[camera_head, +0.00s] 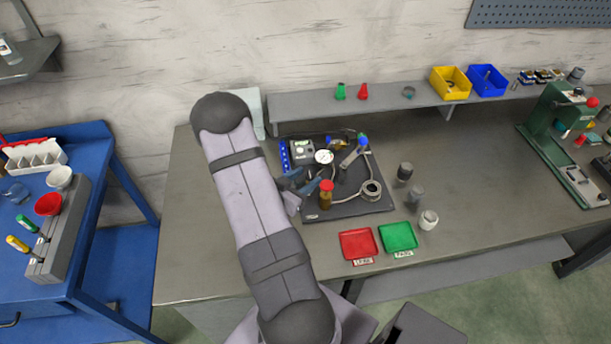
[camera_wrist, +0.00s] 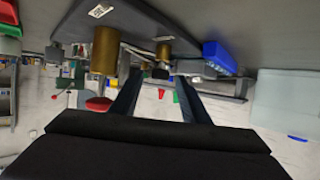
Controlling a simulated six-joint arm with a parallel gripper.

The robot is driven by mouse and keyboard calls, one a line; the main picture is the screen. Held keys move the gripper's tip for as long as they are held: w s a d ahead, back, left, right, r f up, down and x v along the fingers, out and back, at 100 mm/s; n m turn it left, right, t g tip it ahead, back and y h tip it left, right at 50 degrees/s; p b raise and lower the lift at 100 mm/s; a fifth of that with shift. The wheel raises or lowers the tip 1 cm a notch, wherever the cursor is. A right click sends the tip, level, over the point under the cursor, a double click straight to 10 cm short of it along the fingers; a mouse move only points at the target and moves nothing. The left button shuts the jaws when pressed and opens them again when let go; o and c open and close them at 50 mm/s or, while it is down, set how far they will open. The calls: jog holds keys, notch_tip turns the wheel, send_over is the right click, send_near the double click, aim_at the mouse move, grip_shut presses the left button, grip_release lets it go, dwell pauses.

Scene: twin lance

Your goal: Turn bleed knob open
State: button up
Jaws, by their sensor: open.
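The dark board (camera_head: 345,208) on the bench carries a test rig with a round white gauge (camera_head: 324,156), a blue-topped fitting (camera_head: 363,141) and a bottle with a red cap (camera_head: 326,188). My gripper (camera_head: 303,184) is over the board's left part, its fingers partly hidden by my arm. In the wrist view, which is upside down, my gripper (camera_wrist: 158,84) is open with nothing clearly held. A small dark knob-like part (camera_wrist: 160,72) shows beyond the gap, near a brass-coloured piece (camera_wrist: 163,52). I cannot tell whether it is the bleed knob. A larger brass-coloured cylinder (camera_wrist: 105,50) stands beside one finger.
A red tray (camera_head: 358,244) and a green tray (camera_head: 398,237) lie at the bench's front. Several small jars, one white-topped (camera_head: 428,220), stand right of the board. A raised shelf (camera_head: 390,103) runs behind.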

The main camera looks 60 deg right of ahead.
jog(key=shift+d+f, duration=0.1)
jog(key=shift+d, duration=0.15)
jog(key=c, duration=1.1)
jog(key=shift+o, duration=0.2)
jog(key=shift+s, duration=0.1)
jog(key=shift+s+d+n+t+b, duration=0.1)
jog(key=shift+s+n+t+b, duration=0.05)
jog(key=shift+n+t+b, duration=0.4)
jog(key=shift+s+n+t+b, duration=0.15)
jog(key=shift+n+t+b, duration=0.2)
jog(key=shift+n+t, duration=0.4)
jog(key=shift+s+n+t+y+b, duration=0.1)
jog(key=shift+n+t+y+b, duration=0.4)
jog(key=shift+n+t, duration=0.55)
jog(key=shift+t, duration=0.35)
